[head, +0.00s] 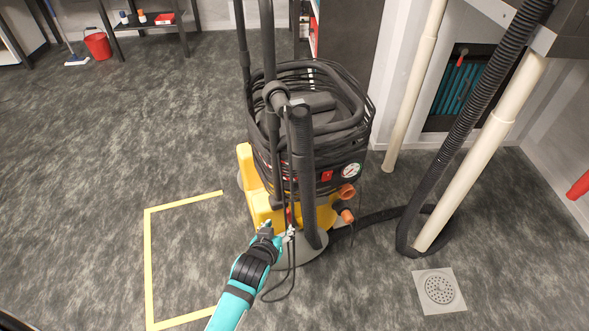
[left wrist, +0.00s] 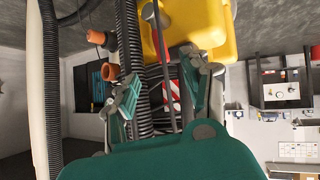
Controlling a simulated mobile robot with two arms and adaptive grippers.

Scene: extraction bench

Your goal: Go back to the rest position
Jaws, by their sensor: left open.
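My left gripper (head: 280,231) reaches in from the bottom of the head view, close to the front of a black and yellow extractor (head: 262,208). In the left wrist view the two fingers of my left gripper (left wrist: 162,88) stand apart. A thin dark rod and a ribbed hose (left wrist: 132,45) show beyond and between the fingers; I cannot tell whether they touch. The extractor's yellow body (left wrist: 200,22) is at the top of that view. My right gripper is in neither view.
A yellow tape outline (head: 148,255) lies on the floor at left. A floor drain (head: 439,290), pale pipes (head: 480,150) and a black hose (head: 440,165) are at right. A red bucket (head: 98,45) stands far left. The left floor is mostly clear.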

